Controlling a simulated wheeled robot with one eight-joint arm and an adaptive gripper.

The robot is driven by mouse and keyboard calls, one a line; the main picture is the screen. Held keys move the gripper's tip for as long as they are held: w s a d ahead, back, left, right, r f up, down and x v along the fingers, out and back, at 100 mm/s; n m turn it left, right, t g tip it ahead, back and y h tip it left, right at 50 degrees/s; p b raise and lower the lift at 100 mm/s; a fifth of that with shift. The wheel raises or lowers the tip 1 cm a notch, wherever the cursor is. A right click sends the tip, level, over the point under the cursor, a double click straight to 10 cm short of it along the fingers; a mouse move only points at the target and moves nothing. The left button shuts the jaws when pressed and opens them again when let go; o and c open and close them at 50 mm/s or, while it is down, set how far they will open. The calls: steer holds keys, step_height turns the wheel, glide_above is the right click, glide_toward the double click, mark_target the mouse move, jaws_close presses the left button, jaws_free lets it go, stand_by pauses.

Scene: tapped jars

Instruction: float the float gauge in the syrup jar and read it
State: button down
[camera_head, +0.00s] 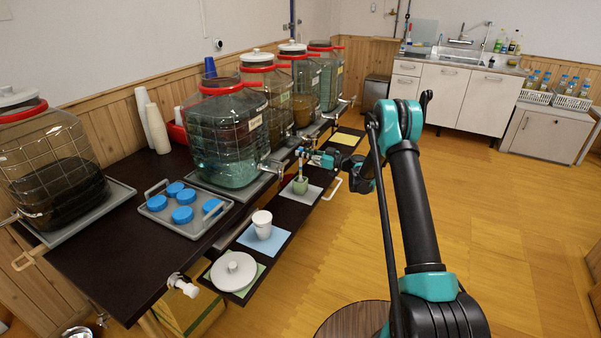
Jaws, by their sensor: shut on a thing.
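My gripper (312,157) is shut on a thin pale upright stick (300,170), which looks like the float gauge. The stick's lower end is at a small green cup (300,186) on the low front shelf; I cannot tell whether it touches the cup. Several large jars with red rims stand along the dark table: one with dark liquid (50,180), one with blue-green liquid (225,140), one with amber liquid (303,105), others behind. Their labels are too small to read, so I cannot tell which is the syrup jar. The gauge's scale is not readable.
A grey tray with blue lids (157,204) lies on the table. On the low shelf (285,217) stand a white cup (262,222) and a round white lid (234,271). Taps jut out from the jars' fronts. The floor at right (500,220) is clear.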

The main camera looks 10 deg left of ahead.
step_height(320, 180, up, 8)
steer(key=shift+f, duration=0.2)
stand_by(0.3)
